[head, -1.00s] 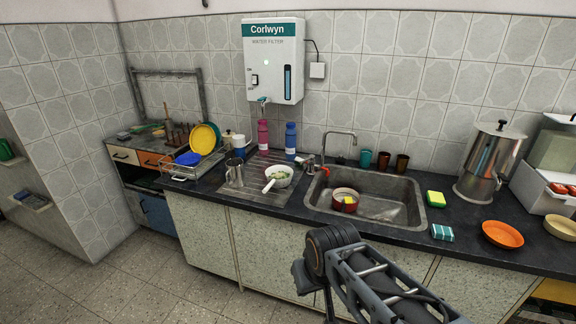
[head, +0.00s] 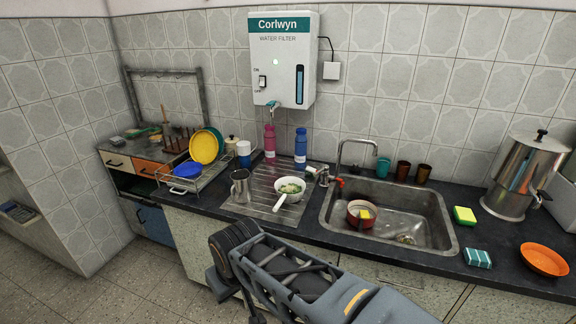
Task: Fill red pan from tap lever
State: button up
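I cannot see water in the pan. The curved metal tap (head: 341,160) stands behind the sink's back left corner. A small red lever-like part (head: 340,183) shows near the tap's base, beside a grey fitting (head: 323,176). My arm crosses the bottom of the head view, in front of the counter and apart from the pan.
A white bowl with a handle (head: 290,184) and a steel mug (head: 240,186) stand on the drainboard left of the sink. Pink (head: 269,141) and blue (head: 300,149) bottles stand behind. A yellow-green sponge (head: 464,215) and orange plate (head: 543,259) lie right.

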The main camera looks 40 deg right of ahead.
aim_at(325, 167)
jog(key=z, duration=0.4)
jog(key=i, duration=1.05)
jog(key=z, duration=0.75)
